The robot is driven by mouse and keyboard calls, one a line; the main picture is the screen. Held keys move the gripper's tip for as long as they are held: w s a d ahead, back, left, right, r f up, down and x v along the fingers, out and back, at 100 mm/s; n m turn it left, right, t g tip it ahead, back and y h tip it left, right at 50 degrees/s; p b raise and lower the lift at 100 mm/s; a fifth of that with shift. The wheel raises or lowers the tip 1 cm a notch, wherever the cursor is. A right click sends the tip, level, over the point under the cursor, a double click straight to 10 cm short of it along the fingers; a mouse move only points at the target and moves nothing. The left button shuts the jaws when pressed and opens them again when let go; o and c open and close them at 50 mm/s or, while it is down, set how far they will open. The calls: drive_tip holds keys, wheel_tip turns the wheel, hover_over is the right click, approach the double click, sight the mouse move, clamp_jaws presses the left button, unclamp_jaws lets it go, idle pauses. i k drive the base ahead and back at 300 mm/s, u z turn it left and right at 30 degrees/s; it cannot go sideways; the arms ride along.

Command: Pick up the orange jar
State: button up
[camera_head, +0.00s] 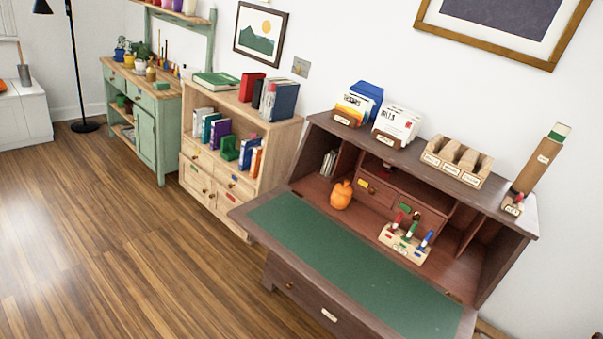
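The orange jar (341,194) stands upright on the open dark wood secretary desk (390,130), at the left front of its cubbyholes. It is just behind the green writing surface (330,248) and looks rounded with a narrower top. Nothing covers it from this view. My gripper is not in view.
A wooden holder with coloured markers (404,243) stands right of the jar. Small drawers (385,190) are behind it. A pale bookcase (238,150) stands left of the desk, then a green cabinet (150,130). The wooden floor (80,240) at left is clear.

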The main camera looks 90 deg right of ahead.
sight(339, 201)
drive_tip(key=z, duration=0.05)
drive_tip(key=i, duration=1.95)
drive_tip(key=z, duration=3.85)
drive_tip(key=i, duration=1.5)
